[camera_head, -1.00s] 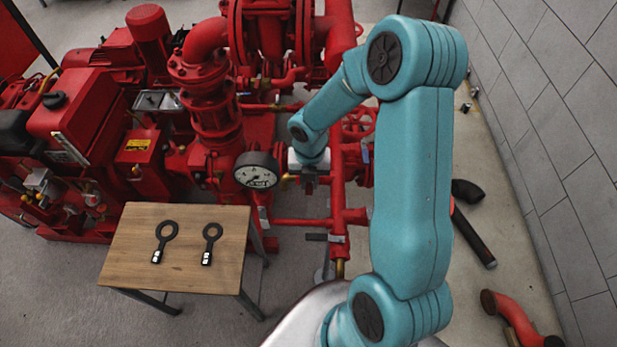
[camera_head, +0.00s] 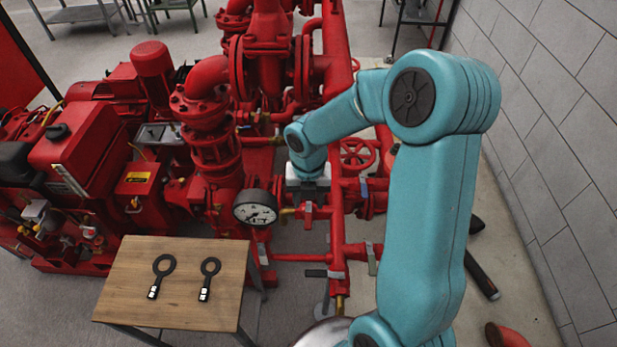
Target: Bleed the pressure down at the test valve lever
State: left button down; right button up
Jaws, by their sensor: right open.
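My right arm comes in from the lower right and reaches over the red pipework. Its gripper (camera_head: 307,200) has a white body and points down just right of the round pressure gauge (camera_head: 256,208). The gripper is open; its fingertips are small and partly merge with a small red valve part (camera_head: 308,214) below them, so I cannot tell whether they touch it. A lever with a dark handle (camera_head: 316,273) sits lower on the vertical red pipe. Which lever is the test valve's is not clear. My left gripper is not in view.
A wooden table (camera_head: 225,312) with two dark ring-ended tools (camera_head: 162,276) stands at the lower left. Red pump machinery (camera_head: 80,150) fills the left. A red handwheel (camera_head: 358,154) is behind my arm. A grey tiled wall (camera_head: 560,130) bounds the right.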

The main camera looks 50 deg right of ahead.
notch_tip(320, 180, up, 9)
jog(key=shift+f, duration=0.15)
dwell(0.4)
jog(key=shift+s+a, duration=0.1)
jog(key=shift+s, duration=0.05)
